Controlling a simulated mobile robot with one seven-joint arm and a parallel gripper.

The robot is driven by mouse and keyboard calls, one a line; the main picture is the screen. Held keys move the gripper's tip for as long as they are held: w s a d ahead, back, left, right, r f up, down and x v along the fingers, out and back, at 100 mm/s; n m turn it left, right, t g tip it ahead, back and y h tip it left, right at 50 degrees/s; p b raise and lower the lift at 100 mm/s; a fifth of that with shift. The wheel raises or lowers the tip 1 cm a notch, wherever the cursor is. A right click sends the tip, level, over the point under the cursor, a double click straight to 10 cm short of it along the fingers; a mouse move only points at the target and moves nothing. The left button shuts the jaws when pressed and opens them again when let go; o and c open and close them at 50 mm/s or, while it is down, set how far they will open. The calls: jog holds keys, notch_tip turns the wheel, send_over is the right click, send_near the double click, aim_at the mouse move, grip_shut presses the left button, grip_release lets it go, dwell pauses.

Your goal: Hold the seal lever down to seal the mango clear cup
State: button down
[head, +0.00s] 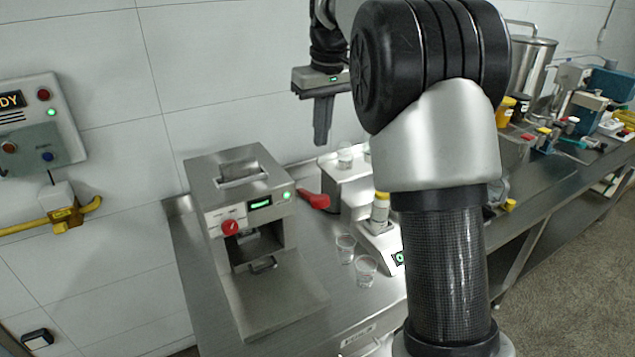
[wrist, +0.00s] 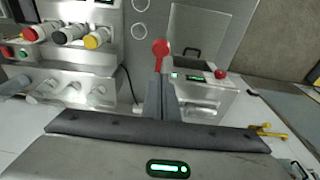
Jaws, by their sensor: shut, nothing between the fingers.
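The sealing machine (head: 245,185) is a steel box on the bench at centre left, with a red knob and a lit green display. Its red seal lever (head: 315,199) sticks out from its right side. In the wrist view the lever (wrist: 160,52) shows just beyond my fingertips. My gripper (head: 323,138) is shut and empty, fingers pointing down, above the lever and apart from it in the head view. Clear cups stand on the bench, one (head: 345,248) beside another (head: 366,270). I cannot tell which cup is the mango one; the inside of the machine is mostly dark.
A scale (head: 378,245) with a yellow-capped bottle (head: 380,208) stands right of the machine. A raised steel stand behind it holds a clear cup (head: 345,155). My arm hides part of the bench. A wall panel (head: 38,125) is at far left.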

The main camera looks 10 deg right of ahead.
jog(key=shift+f, duration=0.1)
send_over(319, 197)
jog(key=f, duration=1.2)
jog(key=shift+s+f, duration=0.1)
jog(key=shift+s, duration=0.15)
jog(key=shift+s+f, duration=0.2)
jog(key=shift+f, duration=0.45)
jog(key=s+d+f+t+y+b, duration=0.1)
jog(key=s+f+t+b, duration=0.2)
jog(key=f+b, duration=1)
jog(key=t+b, duration=0.1)
jog(key=b, duration=1)
jog(key=shift+f, duration=0.2)
jog(key=shift+s+f, duration=0.2)
jog(key=shift+f, duration=0.05)
dwell(0.9)
